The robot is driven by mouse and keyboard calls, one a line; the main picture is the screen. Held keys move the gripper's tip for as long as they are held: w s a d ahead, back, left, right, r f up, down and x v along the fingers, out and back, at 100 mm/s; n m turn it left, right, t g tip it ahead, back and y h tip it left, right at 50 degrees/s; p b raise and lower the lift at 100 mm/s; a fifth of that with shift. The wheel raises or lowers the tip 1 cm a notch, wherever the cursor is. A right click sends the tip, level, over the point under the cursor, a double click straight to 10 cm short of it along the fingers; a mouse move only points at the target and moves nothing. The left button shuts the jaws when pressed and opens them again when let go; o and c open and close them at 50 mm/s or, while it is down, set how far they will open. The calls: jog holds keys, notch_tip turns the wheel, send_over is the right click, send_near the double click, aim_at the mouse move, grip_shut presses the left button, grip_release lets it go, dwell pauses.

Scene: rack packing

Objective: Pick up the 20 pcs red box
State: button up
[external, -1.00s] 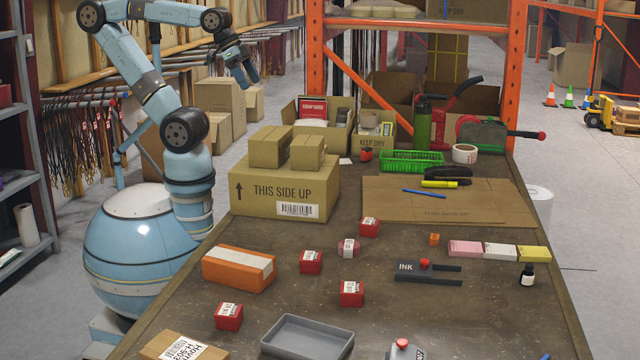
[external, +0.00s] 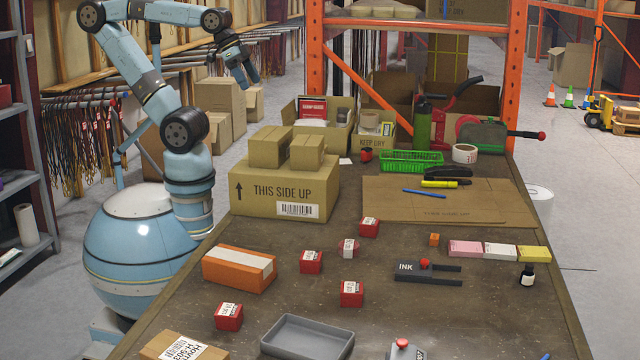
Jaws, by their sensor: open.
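Several small red boxes with white labels stand apart on the table: one (external: 369,228) at the back, one (external: 311,262) left of centre, one (external: 351,294) nearer the front, and one (external: 228,317) at the front left. The label print is too small to tell which is the 20 pcs one. My gripper (external: 249,77) is open and empty, raised at the upper left, well away from and above all the red boxes.
A large carton (external: 262,192) with two smaller cartons on top stands at the back left of the table. The table (external: 460,320) has free room at front right.

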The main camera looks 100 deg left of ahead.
jog(key=shift+c, duration=0.3)
jog(key=w+d+f+n+g+h, duration=0.3)
jog(key=w+d+f, duration=0.2)
jog(key=w+d, duration=0.4)
jog(key=w+d+f+n+g+h, duration=0.35)
jog(key=w+d+f, duration=0.2)
jog(key=w, duration=0.55)
jog(key=n+g+h, duration=0.4)
jog(key=n+h, duration=0.2)
jog(key=n, duration=0.2)
send_near(314, 253)
jog(key=shift+s+m+v, duration=0.1)
jog(key=shift+m+v, duration=0.05)
jog(key=shift+v, duration=0.45)
jog(key=shift+s+m+v, duration=0.1)
jog(key=shift+s+v, duration=0.05)
jog(key=shift+v, duration=0.5)
jog(key=shift+d+f+t, duration=0.25)
jog(key=shift+d, duration=0.1)
jog(key=x, duration=1.3)
jog(key=shift+s+d+r, duration=0.1)
jog(key=shift+d, duration=0.05)
